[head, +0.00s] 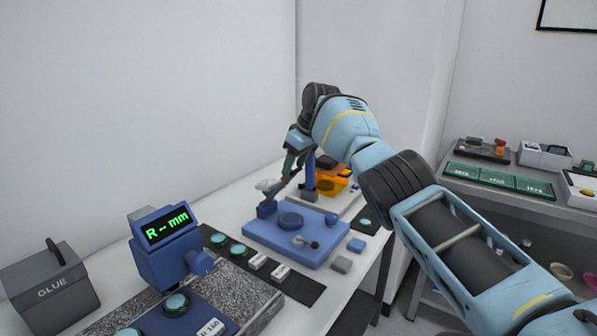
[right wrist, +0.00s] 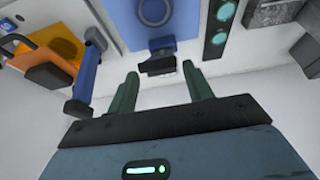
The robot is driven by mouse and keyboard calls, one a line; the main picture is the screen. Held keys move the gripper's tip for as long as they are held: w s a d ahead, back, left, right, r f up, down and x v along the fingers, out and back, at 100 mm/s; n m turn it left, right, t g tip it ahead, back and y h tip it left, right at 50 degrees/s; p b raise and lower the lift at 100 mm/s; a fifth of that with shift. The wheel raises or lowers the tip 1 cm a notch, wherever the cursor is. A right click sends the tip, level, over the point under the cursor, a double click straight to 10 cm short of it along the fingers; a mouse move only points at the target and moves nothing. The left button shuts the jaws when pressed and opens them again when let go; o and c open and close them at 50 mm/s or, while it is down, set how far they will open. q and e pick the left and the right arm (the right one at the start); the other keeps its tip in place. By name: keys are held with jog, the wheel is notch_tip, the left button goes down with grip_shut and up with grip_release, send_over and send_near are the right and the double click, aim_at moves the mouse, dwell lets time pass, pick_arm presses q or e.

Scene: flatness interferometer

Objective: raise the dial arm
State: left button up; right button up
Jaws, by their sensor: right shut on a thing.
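The blue base plate (head: 300,244) stands on the white bench, with a round blue ring (head: 290,220) on it and a blue hinge block (head: 266,210) at its back left. The dark, thin dial arm (head: 284,190) slants up from this block to my right gripper (head: 290,168). A pale round part (head: 266,185) shows beside the arm. My right gripper is shut on the dial arm near its upper end. In the right wrist view, a dark part (right wrist: 160,65) shows between its green fingers (right wrist: 160,82); the exact contact is hard to see. My left gripper is out of view.
An orange device with a blue post (head: 310,172) stands close behind the gripper. A blue display unit (head: 167,240), a grey glue box (head: 48,280) and a dark button strip (head: 305,288) stand nearer. A grey side table (head: 460,186) is at right.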

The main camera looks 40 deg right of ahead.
jog(key=shift+w+a+f, duration=0.4)
grip_shut()
jog(key=shift+c, duration=0.7)
grip_release()
jog(key=shift+w+f, duration=0.2)
jog(key=shift+w, duration=0.1)
jog(key=shift+o, duration=1.4)
jog(key=o, duration=0.5)
jog(key=shift+s+d, duration=0.2)
jog(key=shift+s, duration=0.1)
jog(key=shift+c, duration=0.2)
jog(key=o, duration=0.5)
jog(key=shift+w+a, duration=0.15)
jog(key=shift+o, duration=1.4)
jog(key=shift+r, duration=0.1)
jog(key=shift+d+r, duration=0.1)
jog(key=shift+d, duration=0.1)
jog(key=shift+s+r, duration=0.2)
jog(key=shift+r, duration=0.3)
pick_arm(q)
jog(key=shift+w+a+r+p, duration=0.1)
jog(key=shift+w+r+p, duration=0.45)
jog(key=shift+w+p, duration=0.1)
pick_arm(e)
jog(key=v, duration=0.6)
jog(key=shift+s+r, duration=0.2)
jog(key=shift+r, duration=0.15)
